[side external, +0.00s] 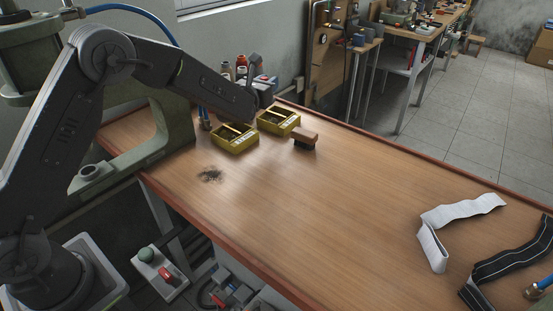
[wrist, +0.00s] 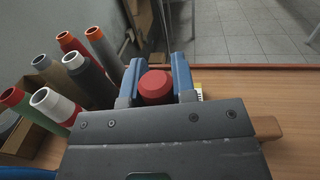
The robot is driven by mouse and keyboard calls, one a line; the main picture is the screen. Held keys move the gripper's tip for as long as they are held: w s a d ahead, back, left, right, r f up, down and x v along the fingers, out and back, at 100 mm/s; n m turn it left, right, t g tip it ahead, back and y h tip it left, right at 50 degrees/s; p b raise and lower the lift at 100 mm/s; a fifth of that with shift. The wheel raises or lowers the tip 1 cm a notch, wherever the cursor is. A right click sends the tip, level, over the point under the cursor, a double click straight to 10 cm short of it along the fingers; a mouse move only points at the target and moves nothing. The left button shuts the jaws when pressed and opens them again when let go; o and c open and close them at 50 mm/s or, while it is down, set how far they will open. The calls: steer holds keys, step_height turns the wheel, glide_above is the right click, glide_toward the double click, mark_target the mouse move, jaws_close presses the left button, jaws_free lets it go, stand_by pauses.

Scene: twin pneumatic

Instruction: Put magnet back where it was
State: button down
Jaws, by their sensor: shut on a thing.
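In the wrist view, a red round-ended piece (wrist: 155,86), which looks like the magnet, sits between the two blue fingers of my gripper (wrist: 157,70). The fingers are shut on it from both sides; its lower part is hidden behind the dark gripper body. In the side view my gripper is over the far edge of the wooden table, behind the yellow trays, and the arm's end hides most of it. The two yellow trays, a left one (side external: 235,139) and a right one (side external: 279,121), stand side by side on the table.
Several coloured tubes or cones (wrist: 75,75) stand close left of my gripper. A wooden brush (side external: 304,137) lies right of the trays, and dark filings (side external: 210,174) lie in front. White (side external: 452,217) and black (side external: 508,259) straps lie far right. The table's middle is clear.

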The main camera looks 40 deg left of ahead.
steer(key=s+d, duration=0.1)
steer(key=s, duration=1.3)
steer(key=w+d+f, duration=0.1)
steer(key=d+f, duration=0.1)
steer(key=d, duration=0.1)
steer(key=w+d+f, duration=0.1)
steer(key=d+f, duration=0.1)
steer(key=d, duration=0.2)
steer(key=w+d+f, duration=0.2)
steer(key=d, duration=0.1)
steer(key=shift+d+f, duration=0.2)
steer(key=shift+d, duration=0.15)
steer(key=shift+w+d+f, duration=0.1)
steer(key=shift+f, duration=2)
steer(key=shift+f, duration=0.1)
steer(key=c, duration=0.9)
jaws_free()
steer(key=shift+c, duration=0.2)
